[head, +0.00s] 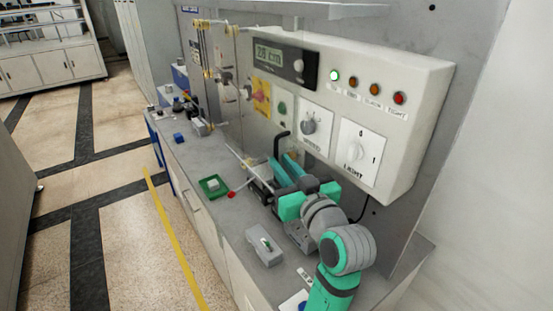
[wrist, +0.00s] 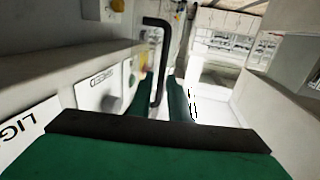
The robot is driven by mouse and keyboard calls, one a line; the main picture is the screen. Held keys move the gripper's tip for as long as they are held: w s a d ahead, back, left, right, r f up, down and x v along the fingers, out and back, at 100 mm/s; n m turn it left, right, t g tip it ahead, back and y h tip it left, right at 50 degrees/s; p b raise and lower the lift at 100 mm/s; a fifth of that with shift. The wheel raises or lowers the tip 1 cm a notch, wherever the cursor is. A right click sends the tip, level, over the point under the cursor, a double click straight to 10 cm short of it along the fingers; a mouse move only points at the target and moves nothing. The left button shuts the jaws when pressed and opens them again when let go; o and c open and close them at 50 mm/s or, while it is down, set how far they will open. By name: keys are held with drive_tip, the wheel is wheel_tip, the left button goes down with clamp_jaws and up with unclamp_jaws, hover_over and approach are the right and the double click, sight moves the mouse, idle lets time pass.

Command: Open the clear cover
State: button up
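A black bent handle (head: 276,146) stands up just beside my gripper, in front of the control panel. In the wrist view the handle (wrist: 157,62) rises between my two green fingers. My gripper (head: 284,166) looks open, with its fingers apart around the lower part of the handle; the fingers also show in the wrist view (wrist: 161,98). I cannot tell whether either finger touches the handle. The clear cover itself is hard to make out, and I cannot see clearly how it joins the handle.
The control panel (head: 425,75) with display, knobs and lamps is close behind my gripper. On the bench (head: 225,150) stand a grey switch box (head: 264,247), a green tray (head: 206,192) and a red button (head: 232,195). The floor to the left is clear.

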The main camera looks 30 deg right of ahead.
drive_tip(key=s, duration=0.7)
drive_tip(key=shift+a, duration=0.35)
drive_tip(key=shift+f, duration=0.1)
drive_tip(key=s+a+f+m+g, duration=0.1)
drive_tip(key=a+f, duration=0.3)
drive_tip(key=f, duration=0.5)
drive_tip(key=s+a+f+m+h, duration=0.1)
drive_tip(key=a+f, duration=0.3)
drive_tip(key=f, duration=0.4)
drive_tip(key=s+a+f+m+g, duration=0.1)
drive_tip(key=s+a+f, duration=0.15)
drive_tip(key=f, duration=0.65)
drive_tip(key=s+a+f+n, duration=0.1)
drive_tip(key=s+a+f, duration=0.7)
drive_tip(key=s+a, duration=0.15)
drive_tip(key=s+a+n+y, duration=0.1)
drive_tip(key=s+a, duration=0.3)
drive_tip(key=s, duration=0.4)
drive_tip(key=s+a+f+n+y, duration=0.1)
drive_tip(key=s+a+n, duration=0.1)
drive_tip(key=s, duration=0.5)
drive_tip(key=shift+s+a+g+y, duration=0.3)
drive_tip(key=shift+s+a, duration=0.05)
drive_tip(key=shift+a, duration=0.5)
